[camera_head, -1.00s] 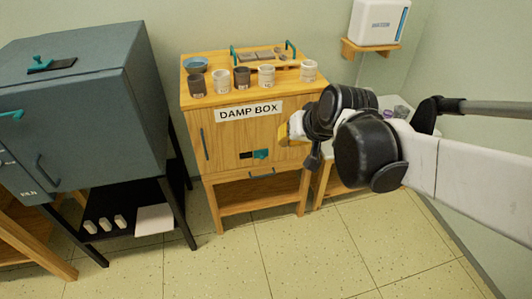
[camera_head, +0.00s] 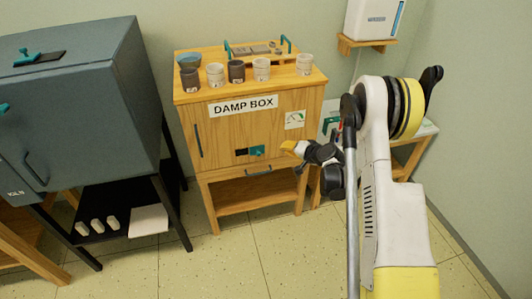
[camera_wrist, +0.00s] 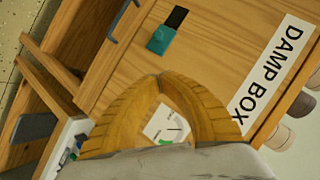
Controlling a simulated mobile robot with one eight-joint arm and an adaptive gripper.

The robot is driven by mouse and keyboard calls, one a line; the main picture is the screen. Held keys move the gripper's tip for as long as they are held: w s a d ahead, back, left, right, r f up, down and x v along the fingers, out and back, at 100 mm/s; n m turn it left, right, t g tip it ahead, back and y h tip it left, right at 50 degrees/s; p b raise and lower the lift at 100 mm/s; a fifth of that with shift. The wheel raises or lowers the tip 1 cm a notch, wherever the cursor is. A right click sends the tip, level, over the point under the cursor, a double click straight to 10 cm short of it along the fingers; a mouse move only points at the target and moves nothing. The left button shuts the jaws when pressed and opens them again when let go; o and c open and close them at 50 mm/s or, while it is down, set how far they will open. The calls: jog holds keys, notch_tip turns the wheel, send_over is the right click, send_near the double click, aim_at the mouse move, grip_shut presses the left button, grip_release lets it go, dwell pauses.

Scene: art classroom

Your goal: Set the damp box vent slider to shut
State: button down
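The damp box (camera_head: 220,135) is a light wooden cabinet with a "DAMP BOX" label. Low on its front is the vent slider, a teal piece (camera_head: 257,151) at the right of a slot, with a dark opening (camera_head: 241,153) uncovered to its left. In the wrist view the teal slider (camera_wrist: 160,40) lies beyond my fingertips, with the dark opening (camera_wrist: 178,17) above it. My gripper (camera_head: 289,147), with yellow fingers, is right of the slider and apart from it. In the wrist view its fingertips (camera_wrist: 162,78) meet, with nothing held between them.
A dial card (camera_head: 295,119) is on the box's front right. Several cups (camera_head: 236,71) and a teal-handled tray (camera_head: 262,50) stand on top. A handle (camera_head: 258,171) sits below the slider. A grey kiln (camera_head: 80,100) stands left. Open floor lies in front.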

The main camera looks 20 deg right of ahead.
jog(key=f, duration=0.1)
jog(key=b, duration=0.4)
send_near(260, 150)
jog(key=w+d, duration=0.1)
jog(key=w, duration=0.3)
jog(key=shift+w+a+f+b, duration=0.1)
jog(key=shift+a+f+b, duration=0.2)
jog(key=shift+f, duration=0.25)
jog(key=shift+w+a+f+b, duration=0.2)
jog(key=shift+a+f, duration=0.25)
jog(key=shift+f, duration=0.15)
jog(key=shift+w+a+f+b, duration=0.1)
jog(key=shift+a+f+b, duration=0.2)
jog(key=shift+a+f, duration=0.2)
jog(key=shift+a+r, duration=0.1)
jog(key=a, duration=0.7)
jog(key=shift+a, duration=0.3)
